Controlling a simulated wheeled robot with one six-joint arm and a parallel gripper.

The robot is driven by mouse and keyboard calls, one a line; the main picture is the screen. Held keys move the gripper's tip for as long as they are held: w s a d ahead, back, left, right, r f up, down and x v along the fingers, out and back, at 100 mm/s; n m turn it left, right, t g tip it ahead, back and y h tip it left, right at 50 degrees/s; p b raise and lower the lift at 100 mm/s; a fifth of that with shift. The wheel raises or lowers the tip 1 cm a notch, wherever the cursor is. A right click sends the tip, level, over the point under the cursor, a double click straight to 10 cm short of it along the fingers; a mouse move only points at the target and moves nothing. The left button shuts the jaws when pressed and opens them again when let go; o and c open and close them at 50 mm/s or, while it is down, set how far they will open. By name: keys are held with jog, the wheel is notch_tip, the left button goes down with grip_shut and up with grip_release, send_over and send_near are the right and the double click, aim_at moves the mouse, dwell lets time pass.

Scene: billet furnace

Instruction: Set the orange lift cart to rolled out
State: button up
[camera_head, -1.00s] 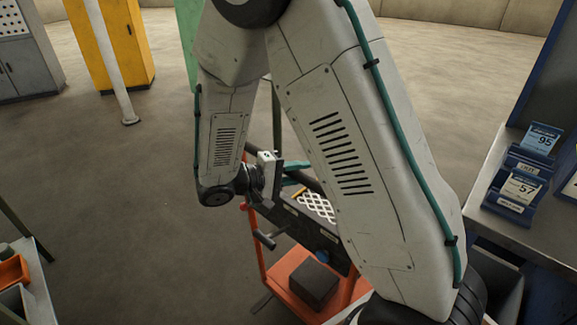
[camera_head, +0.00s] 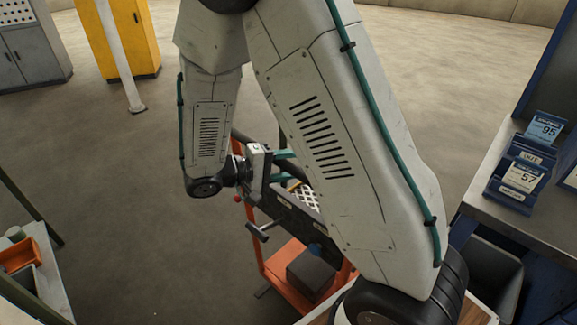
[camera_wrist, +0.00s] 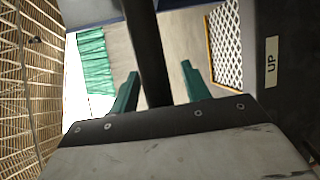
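The orange lift cart (camera_head: 285,277) stands at the lower centre of the head view, with an orange frame and a dark upper part. My arm covers much of it. My gripper (camera_head: 286,166) is at the cart's far upper end, beside its dark bar. In the wrist view my two green fingers (camera_wrist: 160,69) stand apart, one on each side of the dark bar (camera_wrist: 150,35), with visible gaps. The fingers are around the bar and do not appear to pinch it. A label reading UP (camera_wrist: 271,62) is on a dark panel to the right.
A dark box (camera_head: 311,273) sits on the cart's low shelf. A bench with number cards (camera_head: 515,178) is at right. A table with an orange bin (camera_head: 20,254) is at lower left. A pole (camera_head: 122,60) and yellow cabinet (camera_head: 143,40) stand behind. Floor left of the cart is clear.

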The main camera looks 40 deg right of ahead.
jog(key=v, duration=0.7)
jog(key=shift+w+a, duration=0.1)
jog(key=shift+a, duration=0.3)
dwell(0.3)
